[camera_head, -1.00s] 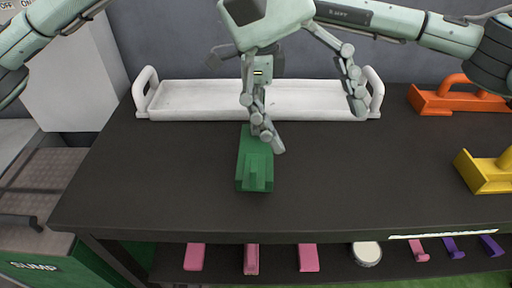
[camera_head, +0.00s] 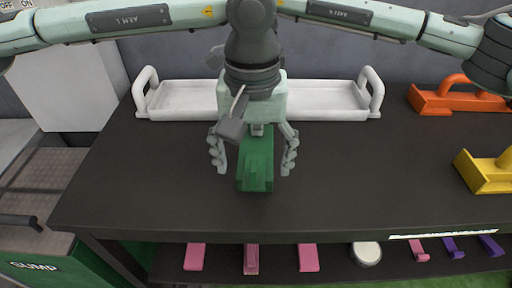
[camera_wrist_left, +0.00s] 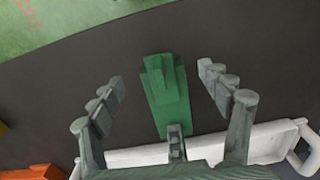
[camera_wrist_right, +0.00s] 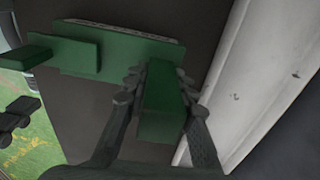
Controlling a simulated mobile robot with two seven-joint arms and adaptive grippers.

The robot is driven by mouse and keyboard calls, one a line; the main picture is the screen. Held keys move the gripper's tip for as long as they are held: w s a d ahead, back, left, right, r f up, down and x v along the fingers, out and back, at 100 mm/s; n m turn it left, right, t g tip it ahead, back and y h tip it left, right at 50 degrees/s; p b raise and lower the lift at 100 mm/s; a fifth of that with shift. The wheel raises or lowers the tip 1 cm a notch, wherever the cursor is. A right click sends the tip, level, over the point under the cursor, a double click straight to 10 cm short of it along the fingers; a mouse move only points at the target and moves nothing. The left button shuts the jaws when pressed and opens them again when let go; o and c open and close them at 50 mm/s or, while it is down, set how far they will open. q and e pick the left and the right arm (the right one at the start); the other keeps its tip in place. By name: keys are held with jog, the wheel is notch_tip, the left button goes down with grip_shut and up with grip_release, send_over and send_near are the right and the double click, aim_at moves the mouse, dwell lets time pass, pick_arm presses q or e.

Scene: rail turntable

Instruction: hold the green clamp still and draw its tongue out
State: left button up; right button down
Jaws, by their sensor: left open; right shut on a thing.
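The green clamp (camera_head: 255,172) lies on the dark table in the head view, its long side running away from me. It also shows in the left wrist view (camera_wrist_left: 168,95). My left gripper (camera_head: 254,168) is open over the clamp, one finger on each side and both apart from it. My right gripper (camera_wrist_right: 160,78) is shut on a green block of the clamp in the right wrist view; I cannot tell whether that block is the tongue. The left gripper's body and wrist hide the right gripper and the clamp's far end in the head view.
A white tray (camera_head: 180,114) with raised handles stands behind the clamp. An orange piece (camera_head: 445,103) and a yellow piece (camera_head: 485,178) stand on the right. Pink bars (camera_head: 251,258) and other small pieces lie on a lower shelf. The table left of the clamp is clear.

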pick_arm(q)
jog(key=shift+f, duration=1.3)
jog(key=shift+c, duration=0.5)
grip_shut()
jog(key=shift+s+a, duration=0.1)
jog(key=shift+s, duration=3.5)
pick_arm(e)
jog(key=shift+w, duration=0.1)
pick_arm(q)
jog(key=shift+o, duration=1.5)
grip_release()
jog(key=shift+r, duration=0.1)
